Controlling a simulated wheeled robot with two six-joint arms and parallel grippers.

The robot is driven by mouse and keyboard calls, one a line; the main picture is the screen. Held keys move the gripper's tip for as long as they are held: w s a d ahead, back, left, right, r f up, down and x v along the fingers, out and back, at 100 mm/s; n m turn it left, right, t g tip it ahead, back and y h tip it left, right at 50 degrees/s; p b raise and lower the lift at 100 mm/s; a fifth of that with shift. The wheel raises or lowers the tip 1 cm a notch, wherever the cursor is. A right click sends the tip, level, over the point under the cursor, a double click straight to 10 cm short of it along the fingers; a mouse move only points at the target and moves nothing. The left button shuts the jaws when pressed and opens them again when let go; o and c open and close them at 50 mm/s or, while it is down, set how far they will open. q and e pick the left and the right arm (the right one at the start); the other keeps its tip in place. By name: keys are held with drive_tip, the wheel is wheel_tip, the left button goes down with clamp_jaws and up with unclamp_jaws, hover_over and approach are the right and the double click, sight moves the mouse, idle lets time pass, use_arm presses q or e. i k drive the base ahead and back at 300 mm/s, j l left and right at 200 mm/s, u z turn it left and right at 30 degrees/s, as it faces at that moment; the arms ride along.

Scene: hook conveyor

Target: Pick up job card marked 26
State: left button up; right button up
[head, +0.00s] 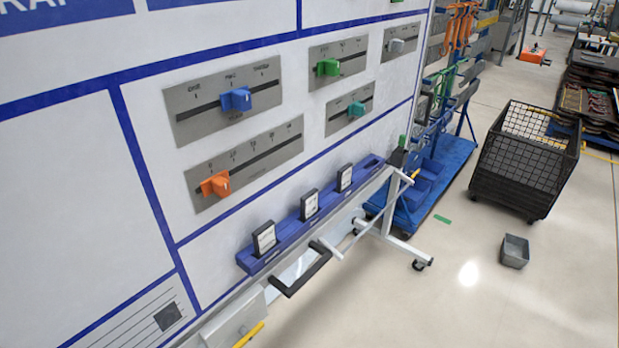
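Three small cards in black frames stand upright in a row in a blue rail on the whiteboard: a near-left card (264,239), a middle card (310,205) and a far-right card (345,178). Their white faces carry dark print too small to read, so I cannot tell which is marked 26. The blue rail (290,240) runs along the board's lower edge, and its far right end holds no card. Neither of my grippers shows in the head view.
Sliders with orange (215,185), blue (236,99), green and teal knobs sit above the rail. A black handle (302,277) juts out below it. A black mesh cart (525,160) and a grey bin (515,251) stand right, with open floor between.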

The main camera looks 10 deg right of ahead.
sight(343, 174)
drive_tip(key=i+l+u, duration=0.25)
drive_tip(key=l, duration=0.35)
drive_tip(key=l+u, duration=0.3)
drive_tip(key=l, duration=0.25)
drive_tip(key=i+l+u, duration=0.1)
drive_tip(key=l+u, duration=0.15)
drive_tip(key=l, duration=0.4)
